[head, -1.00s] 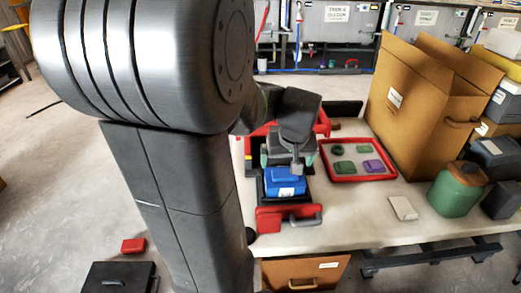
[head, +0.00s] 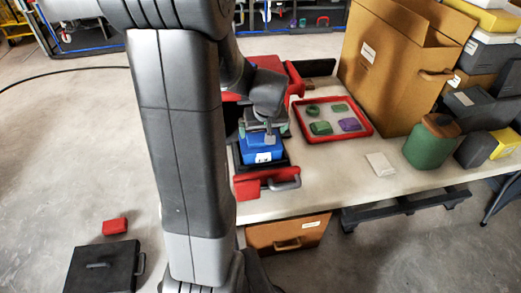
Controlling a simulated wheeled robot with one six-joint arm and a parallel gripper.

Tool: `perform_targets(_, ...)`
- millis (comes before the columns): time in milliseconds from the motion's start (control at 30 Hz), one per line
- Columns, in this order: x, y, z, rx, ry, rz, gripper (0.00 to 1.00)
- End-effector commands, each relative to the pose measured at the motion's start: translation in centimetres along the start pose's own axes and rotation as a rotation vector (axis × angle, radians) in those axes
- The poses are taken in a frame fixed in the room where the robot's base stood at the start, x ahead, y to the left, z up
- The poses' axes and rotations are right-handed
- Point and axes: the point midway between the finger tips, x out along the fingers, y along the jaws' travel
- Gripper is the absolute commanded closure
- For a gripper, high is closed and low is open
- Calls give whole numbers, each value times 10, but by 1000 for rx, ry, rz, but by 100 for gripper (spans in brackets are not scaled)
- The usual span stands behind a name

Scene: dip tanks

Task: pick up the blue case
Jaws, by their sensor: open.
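The blue case (head: 262,150) sits in a dark tray (head: 286,160) on the near left part of the table, with a small white label on its front side. My gripper (head: 265,127) is right above the case and points down. Its greenish fingers are at the top edge of the case, one toward each side. The gripper is open; whether the fingers touch the case is too small to tell. My arm hides part of the area left of the case.
A red-rimmed tray (head: 366,131) with green and purple pieces lies right of the case. A red block with a grey handle (head: 270,182) is in front. A large cardboard box (head: 385,80), a green jar (head: 430,142) and a white card (head: 380,164) stand or lie farther right.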

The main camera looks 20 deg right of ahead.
Motion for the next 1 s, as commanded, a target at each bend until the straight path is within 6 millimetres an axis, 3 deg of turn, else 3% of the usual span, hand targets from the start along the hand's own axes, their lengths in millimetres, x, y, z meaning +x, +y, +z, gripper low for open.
perform_targets(333, 41, -3, -2, -1, -4, -1, 0)
perform_targets(700, 48, -3, -2, 0, -1, 0, 0)
perform_targets(1000, 48, -3, -2, 0, -1, 0, 59)
